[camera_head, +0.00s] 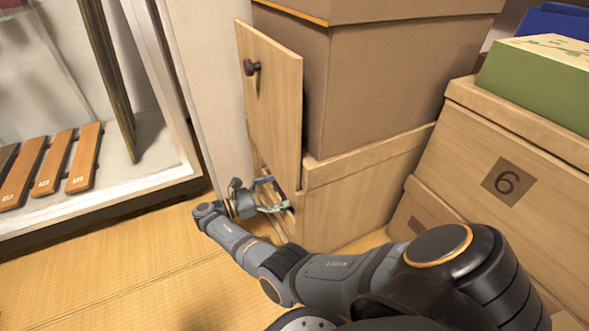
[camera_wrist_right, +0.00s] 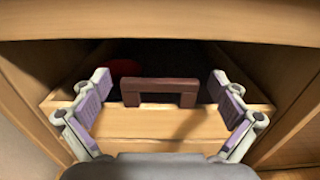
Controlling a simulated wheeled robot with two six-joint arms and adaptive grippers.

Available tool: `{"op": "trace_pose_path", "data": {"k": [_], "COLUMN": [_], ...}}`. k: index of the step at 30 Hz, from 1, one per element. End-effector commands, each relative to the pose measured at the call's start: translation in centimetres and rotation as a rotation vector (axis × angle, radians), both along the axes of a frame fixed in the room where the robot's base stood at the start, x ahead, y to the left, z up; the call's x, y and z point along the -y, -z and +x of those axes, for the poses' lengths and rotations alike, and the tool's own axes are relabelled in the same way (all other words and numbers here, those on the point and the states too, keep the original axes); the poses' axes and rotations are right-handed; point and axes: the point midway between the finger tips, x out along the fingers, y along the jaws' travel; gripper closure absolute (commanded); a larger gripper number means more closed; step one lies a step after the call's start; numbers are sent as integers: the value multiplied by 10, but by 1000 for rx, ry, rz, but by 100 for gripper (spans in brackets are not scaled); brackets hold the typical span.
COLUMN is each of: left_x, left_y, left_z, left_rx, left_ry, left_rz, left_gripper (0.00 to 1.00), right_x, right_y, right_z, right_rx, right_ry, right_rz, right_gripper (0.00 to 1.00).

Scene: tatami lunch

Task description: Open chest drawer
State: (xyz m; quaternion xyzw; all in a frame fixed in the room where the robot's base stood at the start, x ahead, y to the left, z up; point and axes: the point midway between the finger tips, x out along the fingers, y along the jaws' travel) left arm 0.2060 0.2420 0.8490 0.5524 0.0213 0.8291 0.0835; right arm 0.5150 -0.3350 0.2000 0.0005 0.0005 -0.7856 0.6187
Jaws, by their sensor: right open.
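The chest (camera_head: 350,205) is light wood and stands in the middle of the head view. In the right wrist view, its drawer (camera_wrist_right: 155,125) has a pale front with a dark brown bracket handle (camera_wrist_right: 160,83). A dark gap shows behind the drawer's top edge, so it appears partly open. My right gripper (camera_head: 279,200) is at the chest's lower left side. In the wrist view my right gripper (camera_wrist_right: 161,88) is open, with one finger on each side of the handle and space between. The drawer is mostly hidden in the head view. My left gripper is out of view.
A wooden panel with a dark knob (camera_head: 252,67) stands out above my right gripper. A red thing (camera_wrist_right: 125,68) shows in the gap. A cardboard box (camera_head: 390,80) sits on the chest. Tatami floor (camera_head: 120,285) is clear at lower left.

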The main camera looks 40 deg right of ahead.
Motion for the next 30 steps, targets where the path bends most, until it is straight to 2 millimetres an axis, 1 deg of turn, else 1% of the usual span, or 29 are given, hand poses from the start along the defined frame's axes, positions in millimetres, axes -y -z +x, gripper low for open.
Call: {"op": "trace_pose_path", "data": {"k": [3, 10, 11, 27, 28, 30], "left_x": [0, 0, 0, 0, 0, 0], "left_y": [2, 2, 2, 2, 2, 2], "left_z": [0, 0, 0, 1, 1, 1], "left_rx": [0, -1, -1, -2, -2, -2], "left_ry": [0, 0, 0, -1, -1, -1], "left_rz": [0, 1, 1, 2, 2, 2], "left_gripper": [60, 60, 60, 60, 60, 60], "right_x": [-3, -3, -3, -3, -3, -3], "right_y": [0, -1, -1, 0, 0, 0], "right_z": [1, 1, 1, 1, 1, 1], "right_rx": [0, 0, 0, 0, 0, 0], "right_ry": [-1, -1, -1, -1, -1, -1], "right_rz": [1, 0, 0, 0, 0, 0], "right_gripper": [2, 2, 3, 77, 81, 82]}}
